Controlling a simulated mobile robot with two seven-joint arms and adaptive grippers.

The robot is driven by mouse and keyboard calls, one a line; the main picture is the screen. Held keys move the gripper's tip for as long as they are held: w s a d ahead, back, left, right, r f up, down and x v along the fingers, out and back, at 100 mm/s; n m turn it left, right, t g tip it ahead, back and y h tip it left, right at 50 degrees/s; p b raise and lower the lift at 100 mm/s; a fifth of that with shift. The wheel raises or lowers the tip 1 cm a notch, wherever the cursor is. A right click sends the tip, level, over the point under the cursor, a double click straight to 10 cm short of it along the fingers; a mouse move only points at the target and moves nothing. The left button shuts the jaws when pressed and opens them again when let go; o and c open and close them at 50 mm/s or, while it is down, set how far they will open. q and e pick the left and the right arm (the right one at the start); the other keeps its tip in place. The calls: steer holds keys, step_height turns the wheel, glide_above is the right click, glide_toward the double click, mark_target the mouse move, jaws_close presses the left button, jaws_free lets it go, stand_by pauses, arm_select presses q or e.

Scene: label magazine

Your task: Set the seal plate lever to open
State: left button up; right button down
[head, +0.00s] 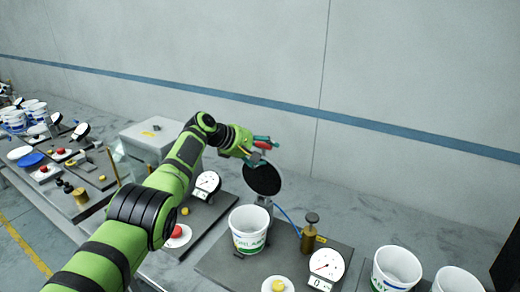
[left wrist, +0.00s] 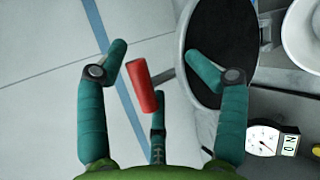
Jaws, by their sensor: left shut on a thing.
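The seal plate (head: 263,180) is a dark round disc with a light rim, raised and tilted nearly upright behind a printed white cup (head: 249,226). Its dark face also shows at the top of the left wrist view (left wrist: 222,45). The lever has a red handle (left wrist: 144,86), lying between the teal fingers of my left gripper (head: 260,144). My right gripper is not in view.
The cup stands on a dark base plate with a brass plunger (head: 310,232), a dial gauge (head: 326,264) and a yellow button (head: 278,285). More white cups (head: 396,267) stand at the right. Similar stations line the bench at left.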

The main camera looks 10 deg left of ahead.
arm_select(q)
steer(key=shift+a+r, duration=0.2)
steer(key=v, duration=1.1)
steer(key=shift+s+a, duration=0.2)
steer(key=shift+s, duration=0.1)
